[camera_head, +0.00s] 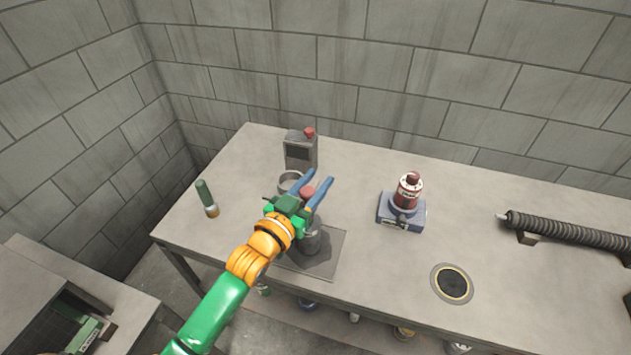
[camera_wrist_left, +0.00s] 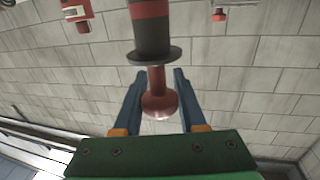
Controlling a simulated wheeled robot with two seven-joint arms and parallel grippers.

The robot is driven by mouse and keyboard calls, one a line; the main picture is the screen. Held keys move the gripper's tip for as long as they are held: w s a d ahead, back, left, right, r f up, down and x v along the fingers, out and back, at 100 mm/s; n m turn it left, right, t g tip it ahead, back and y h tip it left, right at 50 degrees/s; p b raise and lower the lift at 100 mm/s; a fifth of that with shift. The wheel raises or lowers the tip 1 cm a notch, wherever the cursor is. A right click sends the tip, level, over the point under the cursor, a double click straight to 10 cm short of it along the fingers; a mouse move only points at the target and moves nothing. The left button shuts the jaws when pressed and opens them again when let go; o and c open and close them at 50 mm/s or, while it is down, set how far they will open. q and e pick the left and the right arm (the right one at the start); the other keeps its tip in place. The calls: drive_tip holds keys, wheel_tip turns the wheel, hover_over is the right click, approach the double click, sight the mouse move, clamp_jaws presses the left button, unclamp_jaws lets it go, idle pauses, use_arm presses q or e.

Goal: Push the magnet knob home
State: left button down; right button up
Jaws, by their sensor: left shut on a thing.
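The red magnet knob (camera_head: 307,192) shows between the blue fingers of my left gripper (camera_head: 320,178) in the head view. In the wrist view the knob (camera_wrist_left: 160,104) has a round end and a narrower stem running into a dark cylinder (camera_wrist_left: 151,35) with a red band and a flange. The left fingers (camera_wrist_left: 160,76) lie on either side of the stem and are shut on the knob. Below the gripper, a grey cylindrical body (camera_head: 311,240) stands on a dark square mat (camera_head: 331,252), partly hidden by my wrist. My right gripper is not in view.
A grey box with a red top knob (camera_head: 300,151) and a grey ring (camera_head: 290,182) stand behind. A red canister on a blue base (camera_head: 405,198) is to the right. A black disc (camera_head: 452,283), ribbed tube (camera_head: 570,229) and green-handled tool (camera_head: 207,197) are on the table (camera_head: 350,185).

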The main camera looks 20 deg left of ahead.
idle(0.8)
use_arm(q)
wheel_tip(320, 180, down, 5)
drive_tip(key=b, duration=0.3)
drive_tip(key=shift+s, duration=0.15)
drive_tip(key=c, duration=0.8)
unclamp_jaws()
drive_tip(key=shift+c, duration=0.2)
drive_tip(key=o, duration=0.4)
drive_tip(key=shift+c, duration=0.2)
drive_tip(key=shift+w, duration=0.2)
drive_tip(key=b, duration=0.1)
hover_over(309, 234)
drive_tip(key=s+a, duration=0.1)
drive_tip(key=a, duration=0.1)
drive_tip(key=shift+s, duration=0.1)
